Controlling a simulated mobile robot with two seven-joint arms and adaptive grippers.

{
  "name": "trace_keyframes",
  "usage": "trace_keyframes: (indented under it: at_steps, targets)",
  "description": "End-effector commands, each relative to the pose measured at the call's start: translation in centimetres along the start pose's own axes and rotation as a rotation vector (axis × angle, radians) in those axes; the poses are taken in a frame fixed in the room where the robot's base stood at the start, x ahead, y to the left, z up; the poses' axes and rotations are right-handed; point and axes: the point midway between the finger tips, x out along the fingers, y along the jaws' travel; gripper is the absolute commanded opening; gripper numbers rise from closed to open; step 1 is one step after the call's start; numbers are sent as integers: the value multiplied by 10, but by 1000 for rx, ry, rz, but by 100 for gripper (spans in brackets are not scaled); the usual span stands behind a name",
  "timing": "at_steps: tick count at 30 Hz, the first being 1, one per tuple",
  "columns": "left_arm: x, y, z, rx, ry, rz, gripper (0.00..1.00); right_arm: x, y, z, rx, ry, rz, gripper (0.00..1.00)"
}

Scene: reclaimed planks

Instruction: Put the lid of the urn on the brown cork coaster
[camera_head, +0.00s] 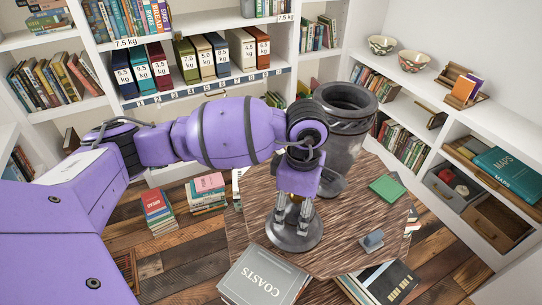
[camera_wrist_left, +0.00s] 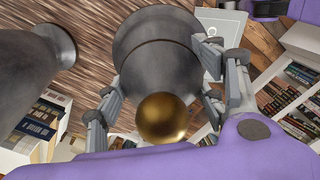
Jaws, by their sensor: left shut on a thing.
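The urn (camera_head: 342,150) is a tall dark grey vessel with an open top, standing on the wood-grain table. Its body and foot also show at the left of the wrist view (camera_wrist_left: 28,75). The lid (camera_head: 290,238) is a dark grey disc below my left gripper (camera_head: 292,218). In the wrist view the lid (camera_wrist_left: 157,60) has a gold knob between the finger pads, and the gripper is shut on it. I cannot tell whether the lid touches the surface below. I cannot make out the brown cork coaster; the lid or arm may hide it. My right gripper is not in view.
The table (camera_head: 345,225) also bears a green square (camera_head: 387,189) and a small blue-grey object (camera_head: 372,241) to the right. Books (camera_head: 262,279) lie in front of the table and stacks stand on the floor to its left. Shelves line the back and right.

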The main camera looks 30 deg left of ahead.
Motion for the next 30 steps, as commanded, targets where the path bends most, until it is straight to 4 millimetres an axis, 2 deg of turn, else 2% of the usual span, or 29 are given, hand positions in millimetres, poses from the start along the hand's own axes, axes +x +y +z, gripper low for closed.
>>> trace_keyframes:
  at_steps: [2, 8, 20, 21, 25, 30]
  targets:
    - [5, 6, -2, 0, 0, 3, 1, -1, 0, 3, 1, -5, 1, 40]
    - [32, 6, -2, 2, 0, 5, 1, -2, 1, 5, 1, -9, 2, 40]
    - [38, 6, -1, 2, 0, 6, 1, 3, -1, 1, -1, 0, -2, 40]
    - [38, 5, -2, 2, 0, 4, 68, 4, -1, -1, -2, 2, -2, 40]
    - [37, 6, -2, 2, 0, 5, 83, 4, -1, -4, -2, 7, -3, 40]
    - [37, 6, -2, 2, 0, 5, 83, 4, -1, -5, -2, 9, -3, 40]
